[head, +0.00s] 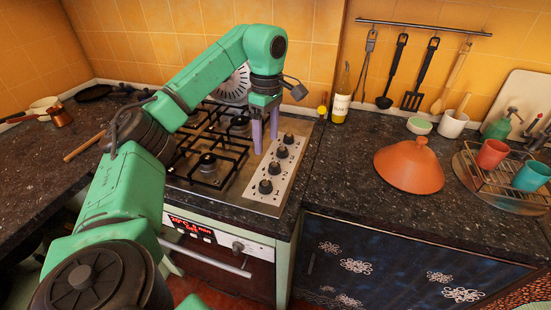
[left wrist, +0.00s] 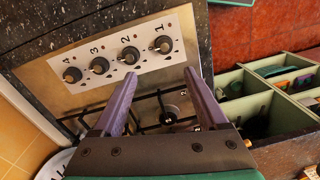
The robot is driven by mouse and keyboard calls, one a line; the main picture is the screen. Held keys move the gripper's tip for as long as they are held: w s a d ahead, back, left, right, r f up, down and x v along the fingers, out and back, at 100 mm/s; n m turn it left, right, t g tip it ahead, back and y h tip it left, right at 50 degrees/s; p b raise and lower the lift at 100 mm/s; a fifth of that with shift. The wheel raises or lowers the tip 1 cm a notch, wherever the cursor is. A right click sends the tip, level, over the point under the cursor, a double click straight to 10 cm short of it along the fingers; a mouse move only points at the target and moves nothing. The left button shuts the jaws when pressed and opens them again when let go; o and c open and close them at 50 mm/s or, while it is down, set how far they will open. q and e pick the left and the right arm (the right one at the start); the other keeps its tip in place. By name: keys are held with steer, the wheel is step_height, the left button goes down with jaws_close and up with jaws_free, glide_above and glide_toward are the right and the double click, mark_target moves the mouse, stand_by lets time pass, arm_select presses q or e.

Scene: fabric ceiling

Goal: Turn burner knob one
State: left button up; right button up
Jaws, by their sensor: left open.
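The stove's white control panel (head: 272,178) carries a row of black knobs. In the left wrist view they are labelled 4 to 1 from left to right, and burner knob one (left wrist: 163,45) is at the right end. In the head view knob one (head: 265,186) is the nearest to the stove's front edge. My left gripper (head: 266,143) has two purple fingers, open and empty, pointing down over the stove near the far part of the knob row. In the left wrist view the fingertips (left wrist: 160,73) appear just below the knob row, apart from knob one. My right gripper is not in view.
Black burner grates (head: 205,160) lie left of the panel. The oven front (head: 215,250) has a lit red display. To the right are a terracotta tagine lid (head: 408,165), a bottle (head: 341,100) and a dish rack (head: 505,180). The counter between panel and lid is clear.

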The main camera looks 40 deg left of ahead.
arm_select(q)
steer(key=b, duration=0.5)
glide_above(265, 183)
step_height(265, 183, down, 9)
steer(key=shift+a, duration=0.1)
steer(key=f+p, duration=0.1)
steer(key=f, duration=0.3)
steer(key=shift+w+f, duration=0.2)
steer(key=shift+s+f, duration=0.2)
steer(key=shift+f, duration=0.1)
steer(key=shift+w, duration=0.1)
jaws_close()
